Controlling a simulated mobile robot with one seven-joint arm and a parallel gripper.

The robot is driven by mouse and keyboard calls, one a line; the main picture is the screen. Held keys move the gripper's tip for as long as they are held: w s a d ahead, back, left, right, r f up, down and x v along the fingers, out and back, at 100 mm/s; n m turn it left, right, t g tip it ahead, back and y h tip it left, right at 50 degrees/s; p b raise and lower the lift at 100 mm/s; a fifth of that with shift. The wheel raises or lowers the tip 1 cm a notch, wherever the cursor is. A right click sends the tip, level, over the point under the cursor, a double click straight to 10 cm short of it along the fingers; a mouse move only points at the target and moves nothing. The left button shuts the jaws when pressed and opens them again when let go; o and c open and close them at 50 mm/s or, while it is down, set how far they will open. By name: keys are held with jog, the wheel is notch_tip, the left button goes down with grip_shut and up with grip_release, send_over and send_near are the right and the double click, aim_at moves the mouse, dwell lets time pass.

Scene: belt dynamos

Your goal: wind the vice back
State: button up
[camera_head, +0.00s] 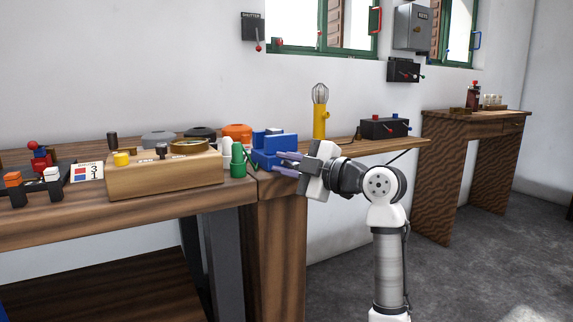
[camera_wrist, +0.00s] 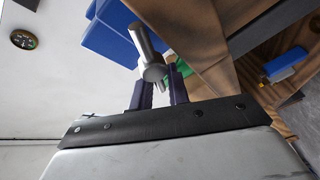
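The blue vice (camera_head: 279,145) sits at the right end of the long wooden bench. It also shows at the top of the wrist view (camera_wrist: 112,38), with its grey metal screw and handle (camera_wrist: 148,52) pointing toward my gripper. My gripper (camera_head: 280,164) is at the vice's right side, with its two purple fingers apart. In the wrist view the fingers (camera_wrist: 161,82) lie either side of the handle's near end, which partly hides their tips. I cannot tell whether they touch it.
A wooden box with a yellow knob (camera_head: 165,175) and a green cylinder (camera_head: 238,160) stand left of the vice. A yellow lamp (camera_head: 320,120) and a dark switch box (camera_head: 384,128) are behind. A second table (camera_head: 470,122) stands right; the floor between is clear.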

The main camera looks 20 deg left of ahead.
jog(key=p+v, duration=0.1)
jog(key=v, duration=1.3)
